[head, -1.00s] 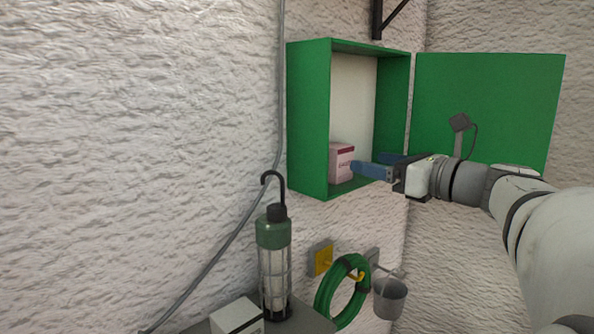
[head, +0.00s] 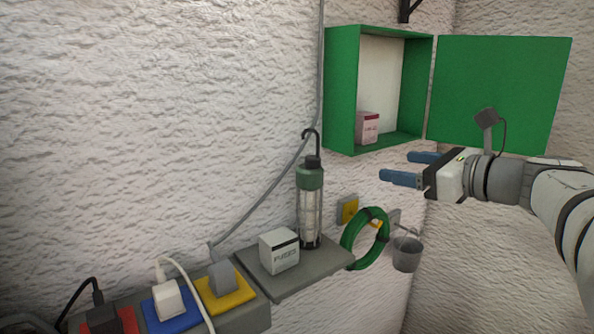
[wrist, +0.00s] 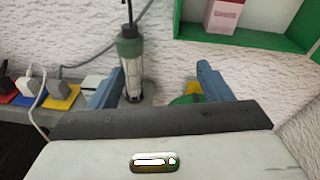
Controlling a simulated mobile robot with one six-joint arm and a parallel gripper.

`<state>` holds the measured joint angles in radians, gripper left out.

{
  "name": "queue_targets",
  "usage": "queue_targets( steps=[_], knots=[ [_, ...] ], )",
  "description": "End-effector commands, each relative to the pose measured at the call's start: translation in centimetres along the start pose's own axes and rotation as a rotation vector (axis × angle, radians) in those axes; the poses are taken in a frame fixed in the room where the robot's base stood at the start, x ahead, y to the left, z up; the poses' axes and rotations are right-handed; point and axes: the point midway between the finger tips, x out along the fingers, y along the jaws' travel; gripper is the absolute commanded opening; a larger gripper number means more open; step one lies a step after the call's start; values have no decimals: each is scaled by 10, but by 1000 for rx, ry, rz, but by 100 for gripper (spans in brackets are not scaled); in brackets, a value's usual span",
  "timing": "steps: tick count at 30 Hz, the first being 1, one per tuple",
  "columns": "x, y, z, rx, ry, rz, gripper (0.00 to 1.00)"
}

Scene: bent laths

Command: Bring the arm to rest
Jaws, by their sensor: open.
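My gripper (head: 410,168) is open and empty, its two blue fingers apart, in free air below and in front of the green wall cabinet (head: 342,92). Its open fingers also show in the wrist view (wrist: 160,88). The cabinet's green door (head: 505,90) stands wide open to the right, behind my wrist in the picture. A pink and white box (head: 367,127) stands upright inside the cabinet on its floor, apart from my gripper. The box also shows at the top of the wrist view (wrist: 225,15).
Below left, a grey shelf (head: 300,278) bears a white box (head: 279,251) and a green caged lamp (head: 310,205). A coiled green hose (head: 366,238) and a small grey bucket (head: 407,252) hang beneath the cabinet. Plugs sit in coloured sockets (head: 228,291) at lower left.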

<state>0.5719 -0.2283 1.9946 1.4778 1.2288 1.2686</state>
Motion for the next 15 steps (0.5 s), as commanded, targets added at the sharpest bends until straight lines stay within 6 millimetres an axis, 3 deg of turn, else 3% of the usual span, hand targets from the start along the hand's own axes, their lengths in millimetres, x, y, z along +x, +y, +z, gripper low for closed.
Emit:
queue_targets(
  steps=[8,11,15],
  knots=[
    [15,54,-41,-290,219,152,72],
    [16,79,-63,-449,315,247,72],
    [6,122,-101,-784,464,465,72]
  ],
)
